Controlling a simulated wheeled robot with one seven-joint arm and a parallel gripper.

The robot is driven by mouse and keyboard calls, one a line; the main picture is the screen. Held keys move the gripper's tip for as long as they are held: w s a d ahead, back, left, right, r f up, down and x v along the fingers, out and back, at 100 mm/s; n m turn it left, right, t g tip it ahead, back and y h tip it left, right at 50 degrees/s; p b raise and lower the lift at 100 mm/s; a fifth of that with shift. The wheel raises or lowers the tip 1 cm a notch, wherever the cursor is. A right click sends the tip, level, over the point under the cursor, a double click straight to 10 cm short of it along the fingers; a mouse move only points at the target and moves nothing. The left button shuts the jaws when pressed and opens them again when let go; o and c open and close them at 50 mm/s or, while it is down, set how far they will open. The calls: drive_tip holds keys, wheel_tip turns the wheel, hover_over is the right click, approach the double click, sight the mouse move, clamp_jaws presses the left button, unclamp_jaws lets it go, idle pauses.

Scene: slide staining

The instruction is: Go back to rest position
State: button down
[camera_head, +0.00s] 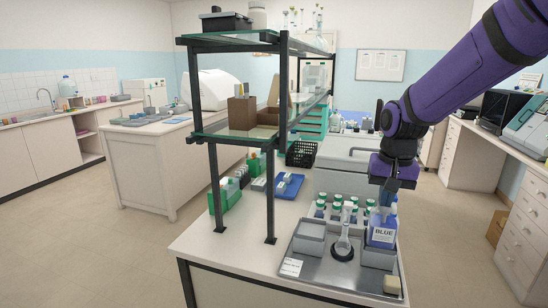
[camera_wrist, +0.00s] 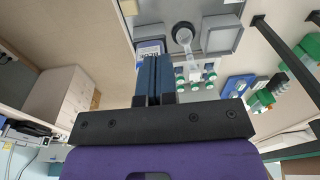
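My gripper (camera_head: 386,205) points down over the right part of the grey tray (camera_head: 318,272). In the wrist view its two blue-grey fingers (camera_wrist: 153,58) lie side by side, almost together, with nothing visible between them. A bottle labelled BLUE (camera_head: 382,234) stands upright on the tray just below the fingertips. Its label also shows beyond the fingertips in the wrist view (camera_wrist: 150,48). The bottle's top is hidden by the fingers, so I cannot tell whether they touch it.
Several green-capped bottles (camera_head: 337,207) stand behind. A black-framed glass shelf (camera_head: 270,190) rises at the left of the bench. Open floor lies to the right.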

drive_tip(key=s+d+r+n+t, duration=0.1)
drive_tip(key=s+r, duration=0.4)
drive_tip(key=s, duration=0.7)
drive_tip(key=s+d+r+n+t, duration=0.2)
drive_tip(key=s+d+r+t, duration=0.1)
drive_tip(key=s, duration=0.9)
wheel_tip(320, 180, up, 2)
drive_tip(key=shift+s+d+r, duration=0.1)
drive_tip(key=shift+s+d, duration=0.25)
drive_tip(key=shift+d, duration=0.3)
